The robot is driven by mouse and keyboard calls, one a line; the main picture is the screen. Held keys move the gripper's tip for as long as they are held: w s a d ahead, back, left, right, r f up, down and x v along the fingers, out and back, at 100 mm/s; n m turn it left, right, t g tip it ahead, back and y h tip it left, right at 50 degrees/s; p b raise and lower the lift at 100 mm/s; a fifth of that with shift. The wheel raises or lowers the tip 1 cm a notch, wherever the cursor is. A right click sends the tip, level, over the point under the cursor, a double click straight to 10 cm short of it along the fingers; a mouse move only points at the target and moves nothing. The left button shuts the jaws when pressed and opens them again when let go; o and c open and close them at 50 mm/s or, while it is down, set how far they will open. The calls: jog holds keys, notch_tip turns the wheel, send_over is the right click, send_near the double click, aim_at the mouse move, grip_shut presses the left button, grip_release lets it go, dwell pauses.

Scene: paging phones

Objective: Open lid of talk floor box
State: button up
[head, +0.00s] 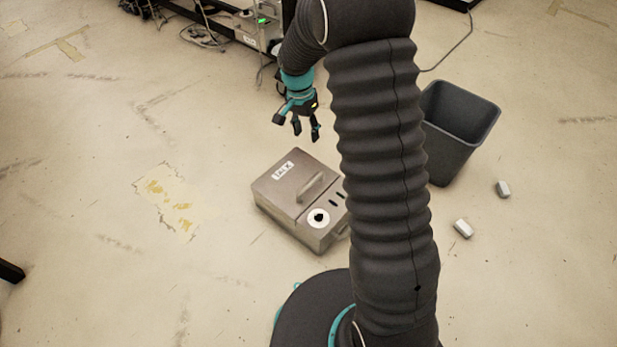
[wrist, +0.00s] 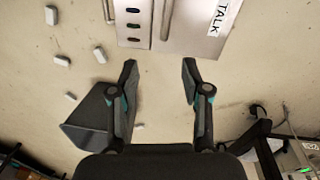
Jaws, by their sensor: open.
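The metal TALK floor box (head: 325,238) sits on the floor left of my arm in the head view, partly hidden by it. Its lid (head: 275,190) lies shut, with a TALK label and a raised bar handle (head: 311,187). My gripper (head: 297,132) is open and empty, pointing down above the floor just beyond the box's far edge. In the wrist view, my gripper (wrist: 159,68) has its fingers spread, and the box (wrist: 195,45) is at the top, with the handle (wrist: 166,16) cut off by the frame edge.
A dark grey bin (head: 460,110) stands right of my arm; it also shows in the wrist view (wrist: 88,130). Small pale blocks (head: 463,228) lie on the floor at right. Equipment with cables (head: 255,30) stands at the back. The floor left of the box is clear.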

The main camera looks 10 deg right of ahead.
jog(key=m+g, duration=0.1)
jog(key=m, duration=0.1)
send_near(310, 181)
jog(key=f, duration=0.3)
jog(key=s+f, duration=0.1)
jog(key=f, duration=0.2)
jog(key=d+f+b, duration=0.1)
jog(key=f, duration=0.2)
jog(key=shift+s, duration=0.15)
jog(key=shift+c, duration=0.2)
grip_shut()
